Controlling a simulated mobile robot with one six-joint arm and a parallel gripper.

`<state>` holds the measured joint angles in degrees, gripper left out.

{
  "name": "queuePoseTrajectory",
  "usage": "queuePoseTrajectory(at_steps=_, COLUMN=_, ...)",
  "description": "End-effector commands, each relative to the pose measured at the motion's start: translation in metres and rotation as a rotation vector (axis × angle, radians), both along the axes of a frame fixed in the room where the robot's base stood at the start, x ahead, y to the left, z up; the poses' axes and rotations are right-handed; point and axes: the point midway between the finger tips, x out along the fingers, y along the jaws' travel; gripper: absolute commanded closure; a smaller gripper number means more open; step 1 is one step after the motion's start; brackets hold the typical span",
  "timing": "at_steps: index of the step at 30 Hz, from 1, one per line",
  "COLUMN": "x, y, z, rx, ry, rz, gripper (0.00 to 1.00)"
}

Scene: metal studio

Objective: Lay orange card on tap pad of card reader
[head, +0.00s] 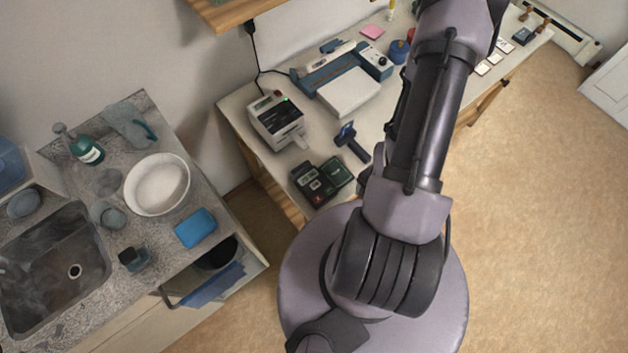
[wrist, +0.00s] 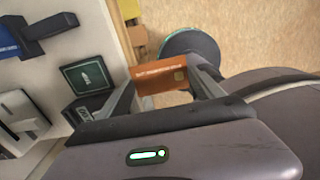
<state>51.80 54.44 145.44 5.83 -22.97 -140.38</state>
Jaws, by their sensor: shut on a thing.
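The orange card (wrist: 150,80), with a gold chip, is held between the two fingers of my gripper (wrist: 167,82) in the wrist view. The gripper is shut on it, and the card is off the table, beside its edge. The card reader (head: 309,183) is a dark keypad unit near the table's front left corner in the head view. Its dark green square tap pad (head: 337,172) adjoins it on the right. In the wrist view the tap pad (wrist: 88,76) lies left of the card, apart from it. The reader's keypad part is mostly hidden there. My arm hides the gripper in the head view.
A handheld scanner (head: 351,142) stands behind the reader, and a label printer (head: 277,120) is to its left. A blue and white machine (head: 345,80) is farther back. A sink counter (head: 115,255) stands to the left. Open floor (head: 540,220) lies right.

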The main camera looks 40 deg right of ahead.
Motion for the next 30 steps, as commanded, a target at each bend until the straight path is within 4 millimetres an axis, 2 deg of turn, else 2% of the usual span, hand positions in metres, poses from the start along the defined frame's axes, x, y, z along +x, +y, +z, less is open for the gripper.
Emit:
queuePoseTrajectory(at_steps=4, x=0.03, y=-0.001, z=-0.008, rx=-0.006, ry=-0.005, rz=0.008, gripper=0.6)
queuePoseTrajectory(at_steps=6, x=0.036, y=-0.005, z=-0.017, rx=-0.007, ry=-0.008, rz=0.005, gripper=0.6)
queuePoseTrajectory(at_steps=17, x=0.053, y=0.001, z=-0.015, rx=-0.005, ry=-0.005, rz=0.004, gripper=0.6)
queuePoseTrajectory(at_steps=20, x=0.079, y=0.003, z=-0.009, rx=-0.002, ry=-0.002, rz=0.009, gripper=0.6)
queuePoseTrajectory(at_steps=27, x=0.14, y=0.005, z=-0.015, rx=-0.002, ry=-0.002, rz=0.005, gripper=0.6)
queuePoseTrajectory(at_steps=30, x=0.154, y=0.006, z=-0.016, rx=-0.001, ry=-0.001, rz=0.004, gripper=0.6)
